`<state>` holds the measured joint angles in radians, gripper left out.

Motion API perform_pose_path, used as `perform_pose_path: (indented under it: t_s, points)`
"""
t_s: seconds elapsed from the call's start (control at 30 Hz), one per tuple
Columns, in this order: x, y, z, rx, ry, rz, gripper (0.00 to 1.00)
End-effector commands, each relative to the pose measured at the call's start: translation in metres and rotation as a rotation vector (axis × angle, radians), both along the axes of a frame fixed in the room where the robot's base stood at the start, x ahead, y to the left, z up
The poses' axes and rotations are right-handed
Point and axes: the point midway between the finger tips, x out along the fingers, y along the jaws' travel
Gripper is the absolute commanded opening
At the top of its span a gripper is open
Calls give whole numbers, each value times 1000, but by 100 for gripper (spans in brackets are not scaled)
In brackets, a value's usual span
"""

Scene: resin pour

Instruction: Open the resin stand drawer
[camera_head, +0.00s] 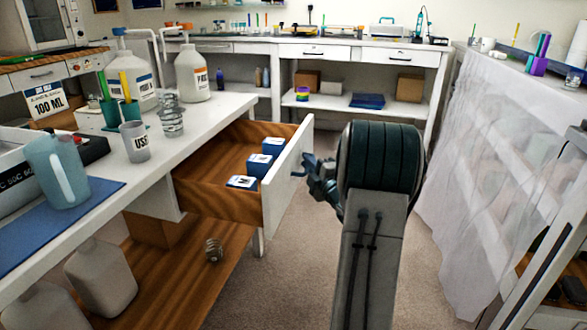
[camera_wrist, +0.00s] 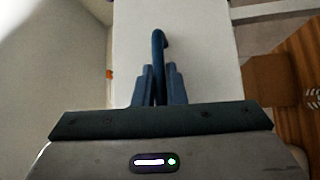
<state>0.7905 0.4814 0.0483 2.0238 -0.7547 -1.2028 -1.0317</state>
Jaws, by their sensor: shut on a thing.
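The resin stand drawer (camera_head: 287,180) is pulled well out from under the white bench top, with its wooden inside showing. Several small blue and white boxes (camera_head: 259,164) sit in it. My gripper (camera_head: 311,172) is at the outer side of the white drawer front. In the wrist view, my gripper (camera_wrist: 157,88) is shut on the dark blue curved drawer handle (camera_wrist: 158,48), which stands out from the white front (camera_wrist: 200,40). In the head view my arm and gripper mostly hide the handle.
The bench top (camera_head: 190,120) holds a light blue pitcher (camera_head: 58,170), a grey cup (camera_head: 135,141), a coiled wire piece (camera_head: 171,115) and large white jugs (camera_head: 192,72). A wooden lower shelf (camera_head: 170,275) carries more jugs. Carpet is clear around my arm. A draped table (camera_head: 480,150) stands right.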

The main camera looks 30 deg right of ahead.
Motion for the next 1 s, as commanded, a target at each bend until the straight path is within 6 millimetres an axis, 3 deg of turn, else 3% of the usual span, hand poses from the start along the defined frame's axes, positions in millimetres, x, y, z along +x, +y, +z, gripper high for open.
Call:
perform_pose_path:
  t_s: [0.3,0.67,0.7,0.77,1.0]
  points:
    - [-18,-17,-1,-1,0,0,0]
    - [-19,-18,0,-1,0,1,0]
    - [-18,-18,0,-1,0,1,16]
    - [-18,-18,0,-1,0,1,32]
    - [-18,-18,0,-1,0,0,32]
